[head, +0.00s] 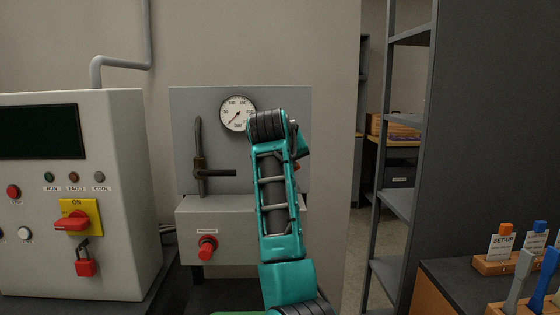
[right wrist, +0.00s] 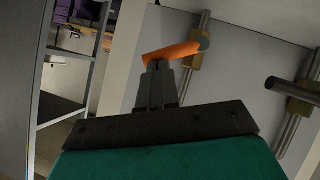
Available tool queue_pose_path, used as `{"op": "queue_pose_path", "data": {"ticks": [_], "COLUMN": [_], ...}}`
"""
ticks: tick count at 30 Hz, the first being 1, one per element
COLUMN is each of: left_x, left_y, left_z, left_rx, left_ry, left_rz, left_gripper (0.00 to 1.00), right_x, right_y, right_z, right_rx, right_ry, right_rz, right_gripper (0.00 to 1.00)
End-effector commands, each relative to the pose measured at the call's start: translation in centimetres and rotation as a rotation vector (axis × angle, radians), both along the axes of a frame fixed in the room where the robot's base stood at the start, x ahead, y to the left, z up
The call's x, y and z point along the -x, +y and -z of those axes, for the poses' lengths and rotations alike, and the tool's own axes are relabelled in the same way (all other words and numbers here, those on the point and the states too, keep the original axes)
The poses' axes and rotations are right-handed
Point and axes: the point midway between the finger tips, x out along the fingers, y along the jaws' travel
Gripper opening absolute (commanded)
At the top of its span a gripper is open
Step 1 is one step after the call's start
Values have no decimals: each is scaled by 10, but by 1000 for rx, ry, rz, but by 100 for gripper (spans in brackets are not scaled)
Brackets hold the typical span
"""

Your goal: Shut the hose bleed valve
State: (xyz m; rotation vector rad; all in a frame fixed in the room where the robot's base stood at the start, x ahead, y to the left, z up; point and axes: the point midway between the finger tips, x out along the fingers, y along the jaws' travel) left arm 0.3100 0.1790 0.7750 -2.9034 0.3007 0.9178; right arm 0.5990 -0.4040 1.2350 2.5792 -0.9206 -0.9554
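The hose bleed valve appears to be the brass valve (right wrist: 201,61) with an orange lever (right wrist: 170,51) in the right wrist view. It sits on a metal pipe in front of the grey panel. My right gripper (right wrist: 159,68) is shut, its two fingers close together. Its tips overlap the lever's lower edge; I cannot tell whether they touch it. The lever lies across the fingertips, not visibly between them. In the head view my right arm hides most of this valve and the gripper. My left gripper is not in view.
The panel (head: 180,110) carries a round gauge (head: 237,113) and a dark pipe (head: 199,150). Below is a box with a red knob (head: 207,247). A control cabinet (head: 125,200) stands left, with a red switch and padlock. A metal shelf (head: 397,200) and tagged table stand right.

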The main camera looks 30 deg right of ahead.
Motion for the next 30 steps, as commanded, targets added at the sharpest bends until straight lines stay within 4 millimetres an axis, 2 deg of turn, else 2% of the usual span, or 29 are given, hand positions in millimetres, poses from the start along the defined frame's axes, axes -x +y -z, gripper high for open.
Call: {"op": "queue_pose_path", "data": {"ticks": [6,15,30], "left_x": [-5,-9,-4], "left_y": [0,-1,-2], "left_z": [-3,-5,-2], "left_rx": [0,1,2], "left_ry": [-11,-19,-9], "left_rz": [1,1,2], "left_gripper": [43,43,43], "right_x": [5,8,9], "right_y": [-8,-14,-17], "right_z": [9,17,22], "right_rx": [-164,-320,-395], "right_ry": [-97,-193,-241], "right_rz": [-2,-3,-4], "right_gripper": [0,0,0]}}
